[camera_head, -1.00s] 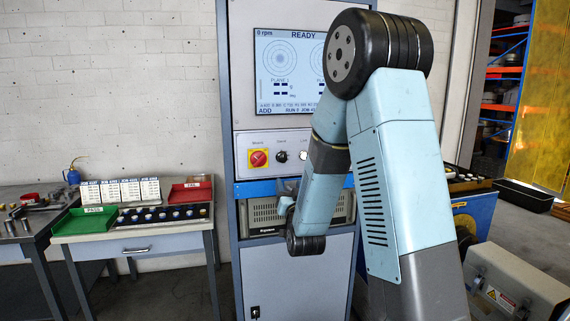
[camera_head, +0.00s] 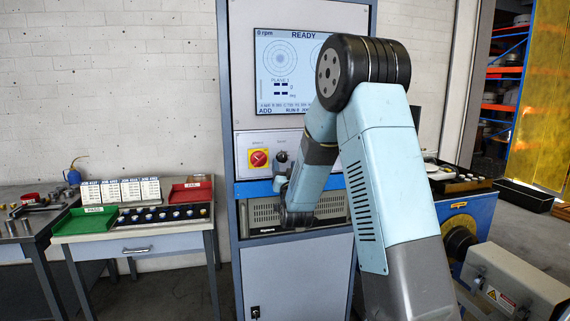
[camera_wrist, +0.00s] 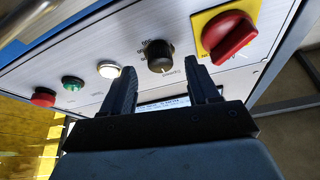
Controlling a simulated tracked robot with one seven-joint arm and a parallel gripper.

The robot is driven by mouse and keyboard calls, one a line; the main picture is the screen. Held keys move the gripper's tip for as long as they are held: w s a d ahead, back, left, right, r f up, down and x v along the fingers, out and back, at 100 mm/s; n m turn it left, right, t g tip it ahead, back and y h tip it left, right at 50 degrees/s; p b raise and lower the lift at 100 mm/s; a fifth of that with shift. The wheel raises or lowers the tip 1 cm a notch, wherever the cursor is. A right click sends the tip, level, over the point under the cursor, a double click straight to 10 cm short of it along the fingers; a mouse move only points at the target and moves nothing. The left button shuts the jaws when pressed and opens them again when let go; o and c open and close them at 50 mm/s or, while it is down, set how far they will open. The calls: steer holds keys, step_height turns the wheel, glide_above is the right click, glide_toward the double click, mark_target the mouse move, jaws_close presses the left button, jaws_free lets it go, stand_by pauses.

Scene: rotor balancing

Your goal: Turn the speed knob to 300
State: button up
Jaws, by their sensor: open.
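The speed knob (camera_wrist: 159,55) is a black, ridged knob with a pale pointer line and a printed scale, on the pale control panel. In the wrist view it sits between and just beyond the tips of my open gripper (camera_wrist: 159,66), with one finger to each side. I see no clear contact. The pointer's exact setting is too small to read. In the head view the knob (camera_head: 281,157) shows just left of my forearm, which hides much of my gripper. The screen (camera_head: 282,70) reads READY and 0 rpm.
A red rotary switch on a yellow plate (camera_wrist: 226,36) is close beside the knob. A white lit button (camera_wrist: 109,70), a green button (camera_wrist: 73,83) and a red button (camera_wrist: 43,97) line the other side. A bench with red and green trays (camera_head: 135,240) stands left of the cabinet.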

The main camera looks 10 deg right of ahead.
mark_target(282, 158)
steer(key=shift+x, duration=1.4)
steer(key=c, duration=1)
steer(key=shift+d, duration=0.15)
steer(key=shift+c, duration=0.2)
